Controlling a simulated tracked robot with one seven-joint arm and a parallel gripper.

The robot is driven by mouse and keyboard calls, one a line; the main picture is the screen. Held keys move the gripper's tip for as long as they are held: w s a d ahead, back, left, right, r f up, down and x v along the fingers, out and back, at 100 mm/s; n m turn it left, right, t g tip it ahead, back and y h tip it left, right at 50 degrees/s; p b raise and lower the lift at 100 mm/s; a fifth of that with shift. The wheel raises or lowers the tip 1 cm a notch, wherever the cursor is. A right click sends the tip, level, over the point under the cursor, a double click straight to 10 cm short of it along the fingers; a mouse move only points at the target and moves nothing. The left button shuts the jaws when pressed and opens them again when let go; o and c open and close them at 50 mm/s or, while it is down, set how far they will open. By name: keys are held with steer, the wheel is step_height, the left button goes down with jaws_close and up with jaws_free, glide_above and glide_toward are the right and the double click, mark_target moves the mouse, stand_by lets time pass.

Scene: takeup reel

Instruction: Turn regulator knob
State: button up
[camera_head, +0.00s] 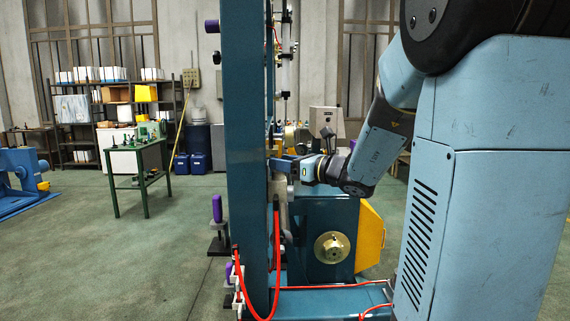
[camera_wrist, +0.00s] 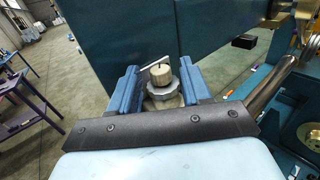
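The regulator knob (camera_wrist: 160,76), a pale beige cylinder with a dark slot on top, shows in the wrist view. A grey ring collar (camera_wrist: 164,97) sits below it. My gripper (camera_wrist: 159,68) has its two blue fingers apart, one on each side of the knob. Gaps show between the fingers and the knob's top; whether a finger touches the collar I cannot tell. In the head view my gripper (camera_head: 279,163) reaches left to the teal upright; the knob cannot be made out there.
The teal upright (camera_head: 245,120) stands right by my gripper and fills the wrist view's background. A red hose (camera_head: 277,255) hangs in a loop below. A teal machine with a brass hub (camera_head: 332,247) and yellow guard (camera_head: 370,237) stands beneath my arm. Open floor (camera_head: 120,260) lies left.

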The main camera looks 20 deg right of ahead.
jaws_close()
steer(key=shift+d, duration=0.1)
stand_by(0.3)
